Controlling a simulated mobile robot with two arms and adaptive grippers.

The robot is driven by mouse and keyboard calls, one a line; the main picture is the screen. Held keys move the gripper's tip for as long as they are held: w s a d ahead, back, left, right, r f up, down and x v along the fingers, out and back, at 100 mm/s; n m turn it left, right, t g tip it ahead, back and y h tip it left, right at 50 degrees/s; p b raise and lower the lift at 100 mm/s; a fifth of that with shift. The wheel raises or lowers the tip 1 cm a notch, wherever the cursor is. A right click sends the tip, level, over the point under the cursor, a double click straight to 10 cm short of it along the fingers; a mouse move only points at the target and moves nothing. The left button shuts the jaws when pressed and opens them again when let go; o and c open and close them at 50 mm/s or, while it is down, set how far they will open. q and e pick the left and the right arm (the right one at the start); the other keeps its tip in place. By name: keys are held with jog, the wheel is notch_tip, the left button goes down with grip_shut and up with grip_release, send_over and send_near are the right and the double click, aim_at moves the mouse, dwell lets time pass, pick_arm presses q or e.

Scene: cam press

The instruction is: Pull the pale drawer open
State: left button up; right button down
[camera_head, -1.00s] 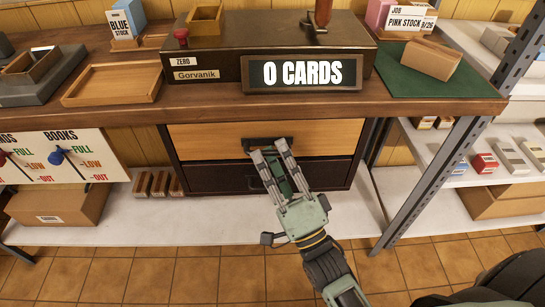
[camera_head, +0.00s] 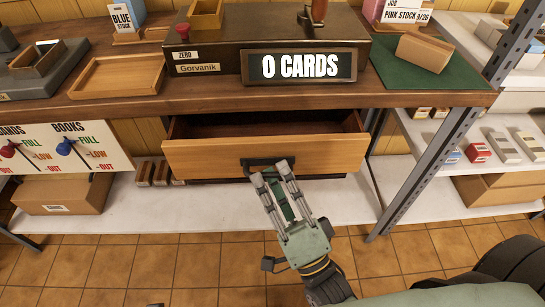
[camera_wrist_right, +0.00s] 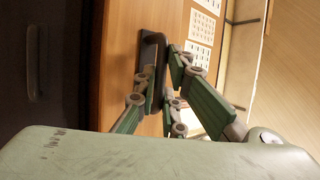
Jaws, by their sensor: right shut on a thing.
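The pale drawer (camera_head: 215,156) is under the bench in the head view, pulled partly out. Its dark inside shows behind the pale wooden front. My right gripper (camera_head: 272,174) is shut on the drawer's dark handle (camera_head: 262,162) at the middle of the front. In the right wrist view the fingers (camera_wrist_right: 160,90) close around the same dark handle (camera_wrist_right: 150,55) on the orange-brown drawer front (camera_wrist_right: 116,50). The fingers hide part of the handle. My left gripper is not in view.
A dark press with a "0 CARDS" display (camera_head: 299,66) stands on the bench (camera_head: 130,108) above the drawer. A grey metal post (camera_head: 425,180) stands right of it. A white lower shelf (camera_head: 240,202) runs below. The tiled floor in front looks clear.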

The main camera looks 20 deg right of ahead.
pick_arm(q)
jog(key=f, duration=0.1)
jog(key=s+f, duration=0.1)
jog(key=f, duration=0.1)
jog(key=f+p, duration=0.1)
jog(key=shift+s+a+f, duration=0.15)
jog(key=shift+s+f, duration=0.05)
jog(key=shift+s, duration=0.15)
pick_arm(e)
jog(key=s, duration=0.1)
jog(key=s+a, duration=0.1)
jog(key=s, duration=0.3)
jog(key=shift+s+a+f, duration=0.1)
jog(key=shift+s+a, duration=0.15)
jog(key=shift+a, duration=0.05)
jog(key=c, duration=1.8)
grip_release()
jog(key=shift+c, duration=0.2)
jog(key=v, duration=1.2)
